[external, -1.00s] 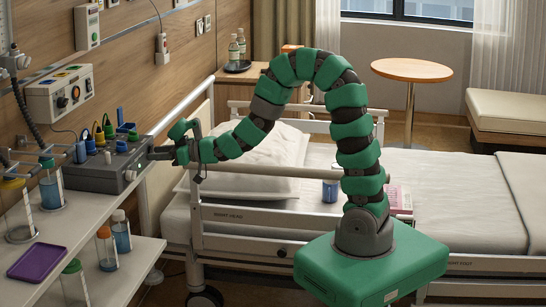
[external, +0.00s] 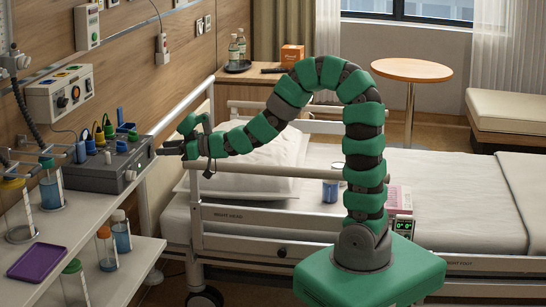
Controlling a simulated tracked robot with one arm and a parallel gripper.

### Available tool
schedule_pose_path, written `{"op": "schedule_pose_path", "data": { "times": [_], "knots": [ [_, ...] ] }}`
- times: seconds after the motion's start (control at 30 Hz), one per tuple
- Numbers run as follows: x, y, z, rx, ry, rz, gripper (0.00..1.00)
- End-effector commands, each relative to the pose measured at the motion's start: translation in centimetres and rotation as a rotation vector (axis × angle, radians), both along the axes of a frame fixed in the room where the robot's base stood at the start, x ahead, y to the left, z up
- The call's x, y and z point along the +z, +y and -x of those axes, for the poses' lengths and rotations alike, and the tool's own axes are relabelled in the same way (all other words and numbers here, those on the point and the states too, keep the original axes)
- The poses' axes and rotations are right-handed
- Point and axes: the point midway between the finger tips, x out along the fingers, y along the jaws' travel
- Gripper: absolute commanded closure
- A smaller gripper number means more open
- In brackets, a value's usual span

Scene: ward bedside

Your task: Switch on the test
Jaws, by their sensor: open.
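Nothing shows between the jaws. Which control is the test switch, and its setting, I cannot tell from this view.
A purple tray (external: 37,262) and bottles stand on the bench. The bed rail (external: 245,170) runs just beneath my forearm. A wall panel with a black knob (external: 62,101) hangs above the unit. A small green-lit display (external: 403,228) shows beside my arm.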

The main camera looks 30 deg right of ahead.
Motion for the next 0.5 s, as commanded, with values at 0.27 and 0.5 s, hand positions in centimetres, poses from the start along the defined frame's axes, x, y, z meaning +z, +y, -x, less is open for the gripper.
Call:
{"op": "schedule_pose_path", "data": {
  "times": [0.27,0.5],
  "knots": [
    [4.3,0.0,0.0,0.001,0.001,0.001,0.56],
    [5.5,0.0,0.0,0.0,0.0,0.0,0.56]
  ]
}}
